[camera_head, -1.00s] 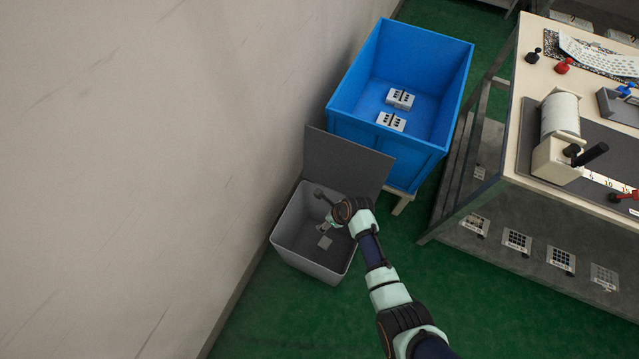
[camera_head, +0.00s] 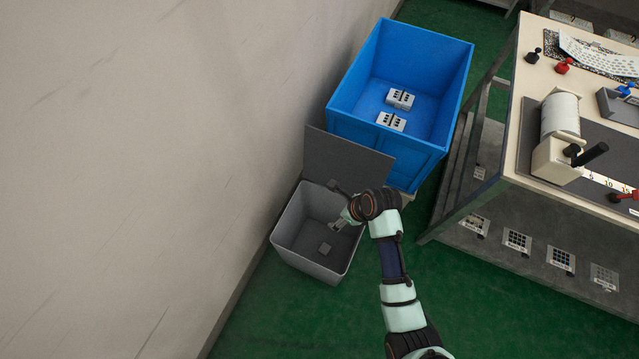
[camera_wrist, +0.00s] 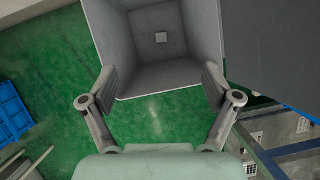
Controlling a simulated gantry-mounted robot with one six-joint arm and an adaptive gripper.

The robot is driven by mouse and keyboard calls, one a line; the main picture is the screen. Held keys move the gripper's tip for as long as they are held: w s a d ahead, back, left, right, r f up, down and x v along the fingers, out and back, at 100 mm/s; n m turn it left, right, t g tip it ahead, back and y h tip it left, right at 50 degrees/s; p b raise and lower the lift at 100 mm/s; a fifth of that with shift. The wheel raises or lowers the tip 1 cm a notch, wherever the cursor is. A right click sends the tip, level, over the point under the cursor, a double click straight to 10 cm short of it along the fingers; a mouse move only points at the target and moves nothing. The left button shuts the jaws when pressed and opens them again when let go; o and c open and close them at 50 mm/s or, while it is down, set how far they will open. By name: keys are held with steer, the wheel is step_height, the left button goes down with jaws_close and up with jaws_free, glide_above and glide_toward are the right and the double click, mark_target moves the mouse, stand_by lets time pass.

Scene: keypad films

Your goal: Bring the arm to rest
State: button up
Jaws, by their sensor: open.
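My gripper (camera_head: 338,224) is at the end of my arm, over the right rim of the grey bin in the head view. In the wrist view my gripper (camera_wrist: 158,90) has its two fingers spread wide with nothing between them. The grey bin (camera_head: 287,245) stands on the floor by the wall with its dark lid (camera_head: 345,160) raised.
A blue crate (camera_head: 440,80) with two white keypad-like blocks (camera_head: 391,121) stands behind the bin. A workbench (camera_head: 530,110) with a roll dispenser (camera_head: 560,120) is at the right. The wall (camera_head: 150,150) borders the left. Green floor (camera_head: 290,320) is clear in front of the bin.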

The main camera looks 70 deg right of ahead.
stand_by(0.7)
steer(key=w+a+r+n+t+h+p, duration=0.1)
steer(key=w+a+r+n+t+p, duration=0.1)
steer(key=w+a+r+n, duration=0.55)
steer(key=w+a+r+n+t+p, duration=0.1)
steer(key=w+a+r+n, duration=0.4)
steer(key=w+r+n, duration=0.55)
steer(key=a+r+n+t+y+p, duration=0.25)
steer(key=a+r+n+t, duration=0.35)
steer(key=a+r+n, duration=1.5)
step_height(320, 180, up, 37)
steer(key=p, duration=3.8)
steer(key=shift+w+d, duration=0.3)
steer(key=shift+w, duration=0.1)
steer(key=shift+d+f+h, duration=0.1)
steer(key=shift+f+h, duration=0.05)
steer(key=shift+h, duration=0.1)
